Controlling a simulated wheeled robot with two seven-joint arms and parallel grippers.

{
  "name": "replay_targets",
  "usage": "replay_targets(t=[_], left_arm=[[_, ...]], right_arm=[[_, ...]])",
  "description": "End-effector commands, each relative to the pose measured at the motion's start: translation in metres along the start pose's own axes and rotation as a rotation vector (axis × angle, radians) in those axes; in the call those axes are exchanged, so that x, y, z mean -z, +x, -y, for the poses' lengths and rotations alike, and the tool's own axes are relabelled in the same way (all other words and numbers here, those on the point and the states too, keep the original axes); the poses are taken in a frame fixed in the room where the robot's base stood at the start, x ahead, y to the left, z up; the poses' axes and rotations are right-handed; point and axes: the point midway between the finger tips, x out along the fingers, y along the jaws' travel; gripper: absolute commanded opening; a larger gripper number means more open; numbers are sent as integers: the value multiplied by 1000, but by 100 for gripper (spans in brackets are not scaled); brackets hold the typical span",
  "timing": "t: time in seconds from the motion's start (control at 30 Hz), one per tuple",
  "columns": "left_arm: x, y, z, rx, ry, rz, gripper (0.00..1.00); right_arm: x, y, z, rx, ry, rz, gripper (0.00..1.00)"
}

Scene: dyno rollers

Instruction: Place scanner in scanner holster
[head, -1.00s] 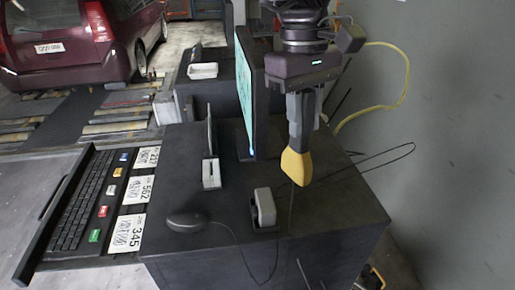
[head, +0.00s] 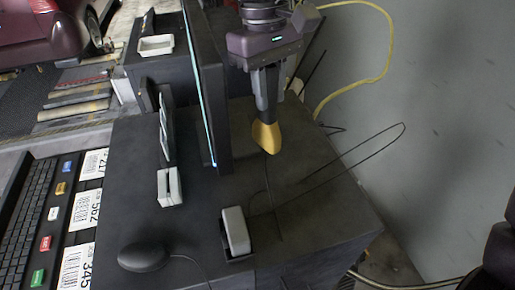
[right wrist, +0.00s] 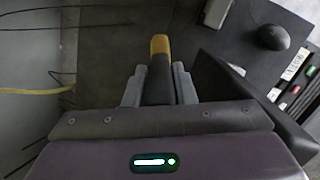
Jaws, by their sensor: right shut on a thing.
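The scanner (head: 266,137), with a yellow head and a dark body, hangs head down in my right gripper (head: 264,100), which is shut on its body. In the right wrist view the yellow head (right wrist: 160,45) sticks out beyond the fingers of my right gripper (right wrist: 159,84). The scanner appears above the dark desk top, apart from it. A light grey block in a dark base (head: 235,231) stands at the desk's near edge, below the scanner in the head view; I cannot tell for certain that it is the holster. My left gripper is not in view.
A monitor (head: 205,95) stands just left of the scanner. A small stand with a grey base (head: 169,187), a mouse (head: 144,257) and a keyboard (head: 25,215) are further left. A thin cable (head: 345,165) loops over the desk's right side, near the wall.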

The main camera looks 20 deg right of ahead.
Motion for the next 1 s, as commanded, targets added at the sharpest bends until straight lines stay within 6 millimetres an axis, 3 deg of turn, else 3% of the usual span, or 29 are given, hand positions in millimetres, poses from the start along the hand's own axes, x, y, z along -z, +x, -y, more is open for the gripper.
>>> replay_targets(t=[0.03, 0.17, 0.33, 0.5, 0.8, 1.0], left_arm=[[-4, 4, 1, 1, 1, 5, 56], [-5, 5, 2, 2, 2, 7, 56], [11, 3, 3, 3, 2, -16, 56], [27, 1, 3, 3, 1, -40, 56], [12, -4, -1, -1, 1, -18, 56], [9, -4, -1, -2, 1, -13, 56]], right_arm=[[2, 17, 0, 9, -3, 6, 0], [6, 51, 0, 9, -1, 5, 0], [12, 87, 0, 5, 0, 2, 0], [15, 102, 0, 1, 1, -1, 0], [19, 136, 0, 3, 1, 2, 0], [21, 141, 0, 0, 1, -2, 0]])
